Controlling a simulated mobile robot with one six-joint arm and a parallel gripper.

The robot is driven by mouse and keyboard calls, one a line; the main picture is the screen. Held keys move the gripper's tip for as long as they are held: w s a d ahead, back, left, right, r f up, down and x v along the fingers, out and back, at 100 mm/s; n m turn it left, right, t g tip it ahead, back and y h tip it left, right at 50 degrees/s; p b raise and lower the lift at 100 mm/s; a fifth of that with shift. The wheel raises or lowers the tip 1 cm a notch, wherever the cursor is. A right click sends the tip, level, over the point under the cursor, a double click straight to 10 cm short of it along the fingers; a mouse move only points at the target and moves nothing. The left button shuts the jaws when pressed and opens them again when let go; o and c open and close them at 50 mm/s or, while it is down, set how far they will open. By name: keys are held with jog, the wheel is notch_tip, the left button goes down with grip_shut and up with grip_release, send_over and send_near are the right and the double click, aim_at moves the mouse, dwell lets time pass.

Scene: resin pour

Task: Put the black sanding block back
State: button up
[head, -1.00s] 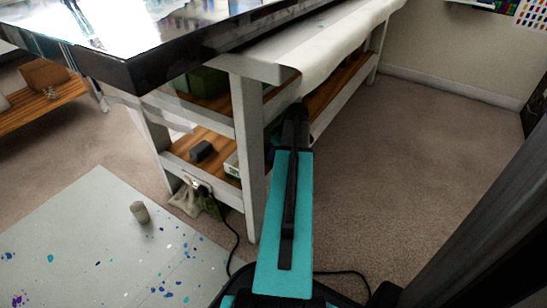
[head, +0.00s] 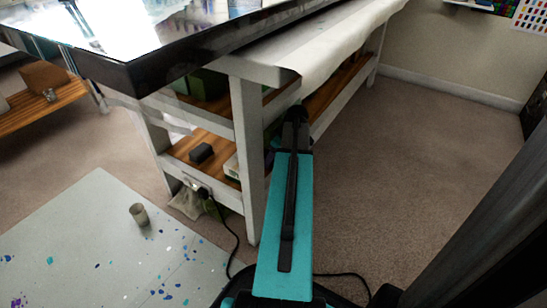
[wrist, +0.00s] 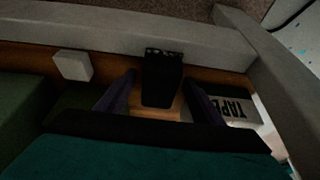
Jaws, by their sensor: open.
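In the wrist view a black block (wrist: 162,80), which looks like the sanding block, stands between the two fingers of my gripper (wrist: 160,98). The fingers are open on either side of it, and I cannot tell whether they touch it. A tan, wood-coloured piece (wrist: 157,112) shows just below the block. In the head view my arm reaches in at the bench's side, and my gripper is hidden there. A dark grey block (head: 202,152) lies on the lower wooden shelf (head: 182,146) of the bench in that view.
A box marked TAPE (wrist: 235,108) lies right of the fingers, and a pale grey block (wrist: 73,65) lies to the left. A grey rail (wrist: 110,30) borders the shelf. The bench leg (head: 247,150) stands beside my arm. A cup (head: 139,215) stands on the paint-spotted mat (head: 85,225).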

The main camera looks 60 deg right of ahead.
jog(key=p+v, duration=0.3)
jog(key=v, duration=0.4)
jog(key=shift+s+r+p, duration=0.1)
jog(key=shift+r+p, duration=0.1)
jog(key=shift+p, duration=0.15)
jog(key=shift+s, duration=0.2)
dwell(0.5)
